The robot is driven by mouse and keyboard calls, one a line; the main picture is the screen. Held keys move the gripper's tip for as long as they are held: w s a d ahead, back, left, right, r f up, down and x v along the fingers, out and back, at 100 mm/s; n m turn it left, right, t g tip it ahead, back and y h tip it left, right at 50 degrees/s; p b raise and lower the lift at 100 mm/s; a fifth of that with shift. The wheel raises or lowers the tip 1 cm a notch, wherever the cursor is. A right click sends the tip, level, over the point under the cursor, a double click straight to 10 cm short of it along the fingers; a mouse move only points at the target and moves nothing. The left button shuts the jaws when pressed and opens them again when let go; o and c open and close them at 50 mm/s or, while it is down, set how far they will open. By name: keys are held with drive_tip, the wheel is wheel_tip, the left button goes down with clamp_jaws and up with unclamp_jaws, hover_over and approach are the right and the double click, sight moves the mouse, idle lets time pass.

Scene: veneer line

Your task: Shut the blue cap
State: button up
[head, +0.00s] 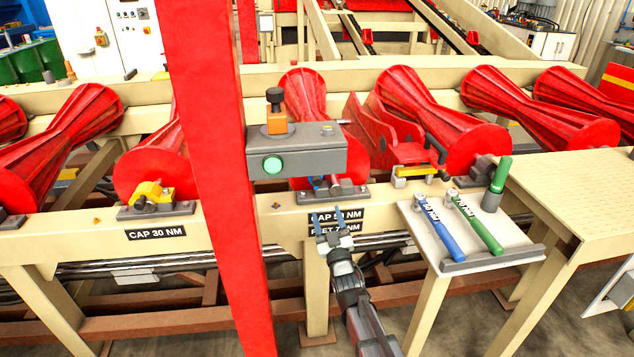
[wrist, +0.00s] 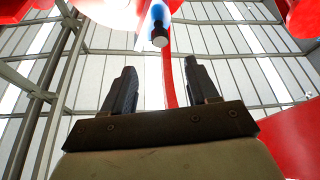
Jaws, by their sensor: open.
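My gripper (head: 331,218) is open and empty, pointing up in front of the cream beam, below the middle roller's bearing (head: 343,190). In the wrist view my gripper (wrist: 158,82) has its two dark fingers well apart. A blue part with a grey end (wrist: 159,28) shows beyond the gap between the fingertips, apart from them. It may be the blue cap, but I cannot tell its hinge or how far open it is. In the head view I cannot make out a blue cap clearly at the middle bearing.
A red post (head: 208,170) stands left of my gripper. A grey box with a green button (head: 300,160) hangs above it. A tray (head: 470,268) at right carries blue (head: 440,232) and green (head: 478,226) torque wrenches. A yellow cap (head: 152,192) sits at the left bearing.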

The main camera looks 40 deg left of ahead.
sight(318, 184)
drive_tip(key=x, duration=1.3)
drive_tip(key=shift+w, duration=0.1)
drive_tip(key=shift+c, duration=0.4)
clamp_jaws()
